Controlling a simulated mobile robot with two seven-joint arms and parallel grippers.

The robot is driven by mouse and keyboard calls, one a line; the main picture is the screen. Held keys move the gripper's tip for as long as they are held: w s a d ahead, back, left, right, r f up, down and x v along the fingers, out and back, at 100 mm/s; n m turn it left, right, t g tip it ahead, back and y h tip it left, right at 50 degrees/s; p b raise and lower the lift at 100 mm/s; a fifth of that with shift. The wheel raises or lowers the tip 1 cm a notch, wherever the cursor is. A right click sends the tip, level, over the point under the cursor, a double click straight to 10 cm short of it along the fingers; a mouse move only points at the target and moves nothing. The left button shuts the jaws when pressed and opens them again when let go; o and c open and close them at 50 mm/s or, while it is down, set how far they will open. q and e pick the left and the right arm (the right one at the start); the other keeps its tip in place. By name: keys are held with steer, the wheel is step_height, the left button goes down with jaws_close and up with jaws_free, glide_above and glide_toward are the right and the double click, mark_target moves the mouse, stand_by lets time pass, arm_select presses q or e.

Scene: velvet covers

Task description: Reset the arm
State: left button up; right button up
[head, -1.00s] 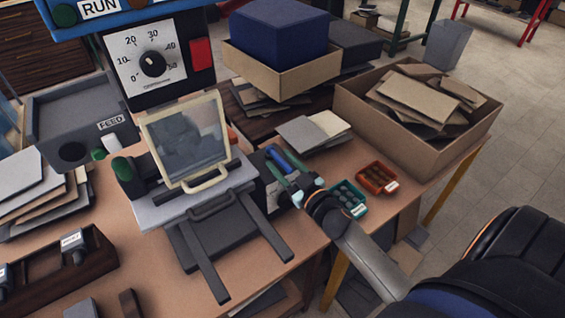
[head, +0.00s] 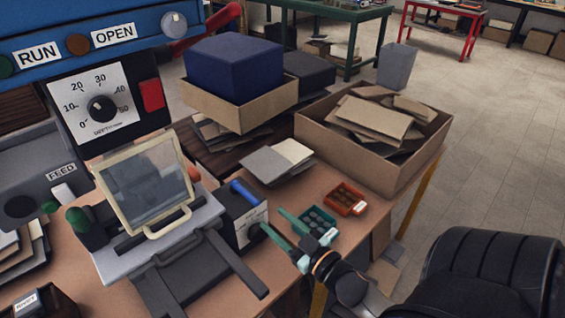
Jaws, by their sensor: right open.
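My right gripper (head: 274,220) has teal fingers spread apart with nothing between them. It is over the table's front right part, just right of a dark box (head: 247,228) with a blue handle (head: 244,191) on top. The fingers appear apart from the blue handle. My right arm comes in from the bottom right. My left gripper is out of view.
A machine with a dial (head: 101,108) and a framed clear guard (head: 146,185) stands at left. A teal tray (head: 331,236) and an orange tray (head: 363,208) lie near the right gripper. A cardboard box (head: 395,170) of scraps sits behind.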

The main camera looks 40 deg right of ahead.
steer(key=shift+s, duration=0.75)
steer(key=s+a+f+g, duration=0.1)
steer(key=a+f, duration=0.1)
steer(key=f, duration=0.1)
steer(key=s+a+f+g+p, duration=0.1)
steer(key=a+f+g, duration=0.1)
steer(key=f, duration=0.2)
steer(key=s+a+f+m+g, duration=0.1)
steer(key=a+f, duration=0.1)
steer(key=f, duration=0.1)
steer(key=shift+s+a+f+g, duration=0.1)
steer(key=shift+a+f+g, duration=0.1)
steer(key=shift+a+g, duration=0.2)
steer(key=s+a+f+g+y+p, duration=0.1)
steer(key=s+a+f+g+y, duration=0.1)
steer(key=s+a+f+g, duration=0.2)
steer(key=s+a+f, duration=0.2)
steer(key=a, duration=0.1)
steer(key=shift+a+f+n, duration=0.3)
steer(key=shift+n, duration=0.1)
